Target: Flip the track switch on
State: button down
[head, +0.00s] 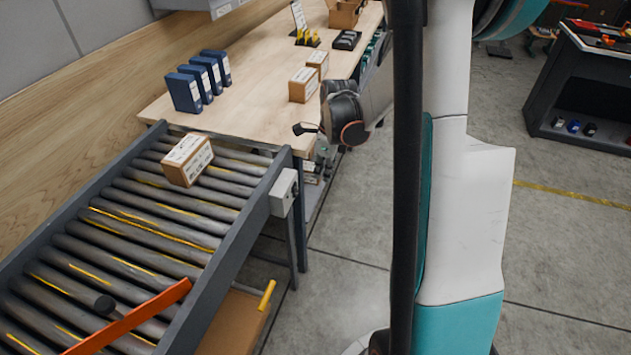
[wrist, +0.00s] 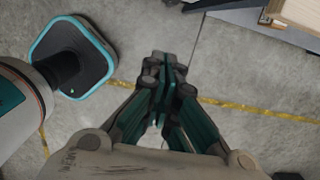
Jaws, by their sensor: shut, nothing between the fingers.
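A small grey box (head: 284,192) is mounted on the outer side of the roller conveyor (head: 235,240), near its far right corner. It may be the track switch; its lever or button is too small to make out. An orange bar (head: 135,318) lies slanted across the near rollers, and a yellow handle (head: 267,295) sticks out below the conveyor's side. My gripper (wrist: 163,62) is shut and empty in the wrist view, over bare floor. In the head view part of my arm shows beside the wooden table, beyond the grey box; the fingertips cannot be made out there.
A carton (head: 187,160) sits on the far rollers. The wooden table (head: 255,115) holds blue binders (head: 200,82) and small boxes (head: 304,84). A dark workbench (head: 585,90) stands at the right. The floor (head: 345,245) right of the conveyor is clear.

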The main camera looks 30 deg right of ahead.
aim_at(296, 190)
jog(key=w+a+f+b, duration=0.3)
jog(key=w+f+b, duration=0.1)
jog(key=f, duration=0.5)
jog(key=shift+f+b, duration=0.25)
jog(key=shift+b, duration=0.1)
jog(key=shift+w+a, duration=0.1)
jog(key=shift+w+a+f, duration=0.2)
jog(key=shift+f, duration=0.15)
jog(key=shift+r, duration=0.2)
